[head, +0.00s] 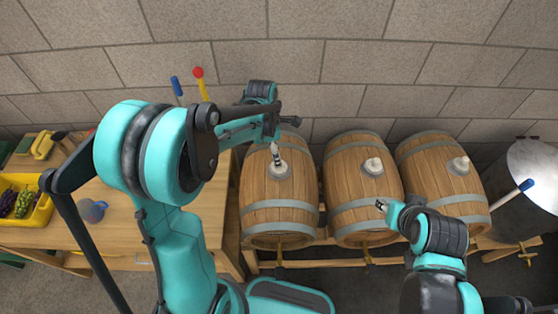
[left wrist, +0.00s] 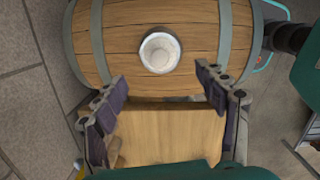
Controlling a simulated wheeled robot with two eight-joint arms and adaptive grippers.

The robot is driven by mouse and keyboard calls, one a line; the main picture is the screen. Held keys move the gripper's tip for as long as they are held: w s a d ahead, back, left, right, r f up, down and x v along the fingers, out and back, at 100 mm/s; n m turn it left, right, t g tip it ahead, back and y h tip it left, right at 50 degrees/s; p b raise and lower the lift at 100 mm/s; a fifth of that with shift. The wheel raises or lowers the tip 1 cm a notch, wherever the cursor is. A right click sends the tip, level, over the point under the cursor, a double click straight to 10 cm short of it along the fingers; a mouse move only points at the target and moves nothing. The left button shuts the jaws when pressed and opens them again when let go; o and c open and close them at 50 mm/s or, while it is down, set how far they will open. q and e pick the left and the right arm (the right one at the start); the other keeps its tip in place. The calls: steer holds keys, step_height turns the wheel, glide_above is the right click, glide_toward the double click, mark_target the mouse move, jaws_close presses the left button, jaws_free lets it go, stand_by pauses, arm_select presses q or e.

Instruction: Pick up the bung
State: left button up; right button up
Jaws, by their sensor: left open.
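A pale round bung (head: 279,172) sits on top of the left wooden barrel (head: 258,192). In the left wrist view the bung (left wrist: 160,53) is a whitish disc in the middle of the barrel's curved side. My left gripper (head: 275,150) is over this barrel, close to the bung. In the left wrist view my left gripper (left wrist: 161,76) has its fingers spread wide, with nothing between them, and the bung lies just beyond the fingertips. My right gripper (head: 381,205) is over the front of the middle barrel; its jaw state is too small to tell.
The middle barrel (head: 350,200) and right barrel (head: 440,180) carry similar pale bungs (head: 373,166) (head: 459,165). A wooden table (head: 130,230) at left holds a yellow crate (head: 40,213) of grapes and a blue-grey object (head: 93,210). A metal drum (head: 535,170) stands at right.

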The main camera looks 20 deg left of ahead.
arm_select(q)
steer(key=f, duration=0.2)
steer(key=f+b, duration=0.1)
steer(key=f, duration=0.2)
steer(key=d+f, duration=0.1)
steer(key=f, duration=0.1)
steer(key=shift+w+d+f+b, duration=0.1)
steer(key=shift+w+f+b, duration=0.2)
steer(key=shift+b, duration=0.05)
steer(key=c, duration=1.2)
